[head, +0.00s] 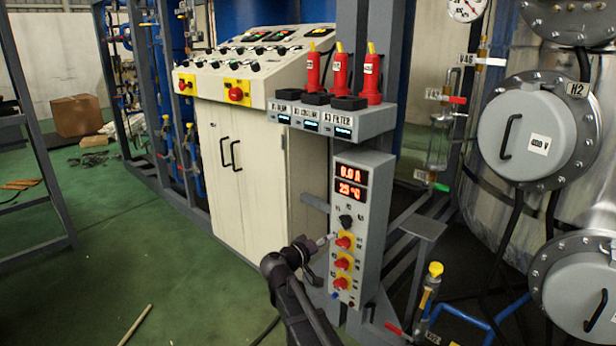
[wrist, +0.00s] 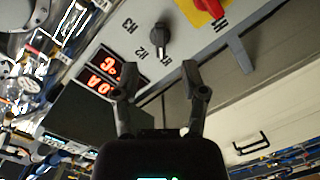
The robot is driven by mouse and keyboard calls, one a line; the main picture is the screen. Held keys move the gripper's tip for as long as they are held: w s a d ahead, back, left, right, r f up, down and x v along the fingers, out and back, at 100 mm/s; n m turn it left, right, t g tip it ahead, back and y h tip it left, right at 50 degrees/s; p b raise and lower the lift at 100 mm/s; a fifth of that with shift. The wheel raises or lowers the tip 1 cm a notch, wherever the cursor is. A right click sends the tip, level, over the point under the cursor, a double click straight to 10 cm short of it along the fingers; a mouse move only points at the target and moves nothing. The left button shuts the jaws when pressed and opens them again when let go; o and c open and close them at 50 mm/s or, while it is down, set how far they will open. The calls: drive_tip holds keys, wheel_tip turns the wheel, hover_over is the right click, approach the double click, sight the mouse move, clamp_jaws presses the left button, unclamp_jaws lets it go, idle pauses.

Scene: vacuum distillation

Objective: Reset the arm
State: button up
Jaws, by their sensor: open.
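My gripper (head: 322,242) is in front of the lower left side of a grey control box (head: 373,200) in the head view. In the wrist view my gripper (wrist: 158,80) has its two fingers spread apart with nothing between them. The black selector knob (wrist: 160,40) of the box lies beyond the fingertips, apart from them as far as I can see. The same knob shows in the head view (head: 345,221), above several red knobs on yellow plates. The red displays (head: 350,181) on the box read 0.0 A and 25 °C.
A cream control cabinet (head: 236,170) is behind to the left. A steel vessel with round hatches (head: 540,130) fills the right.

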drive_tip(key=s+d+f+m+g+y, duration=0.2)
drive_tip(key=s+d+f+g+y, duration=0.1)
drive_tip(key=s+d+f+g, duration=0.55)
drive_tip(key=s+d+f+n+g+y, duration=0.1)
drive_tip(key=s+f+g+y, duration=0.1)
drive_tip(key=s+f+y, duration=0.45)
drive_tip(key=s+d+f+g+y, duration=0.1)
drive_tip(key=s+d+f+y, duration=0.15)
drive_tip(key=s, duration=0.65)
wheel_tip(320, 180, up, 36)
drive_tip(key=p, duration=3.5)
drive_tip(key=shift+w+a+f, duration=0.25)
drive_tip(key=shift+w+a, duration=0.05)
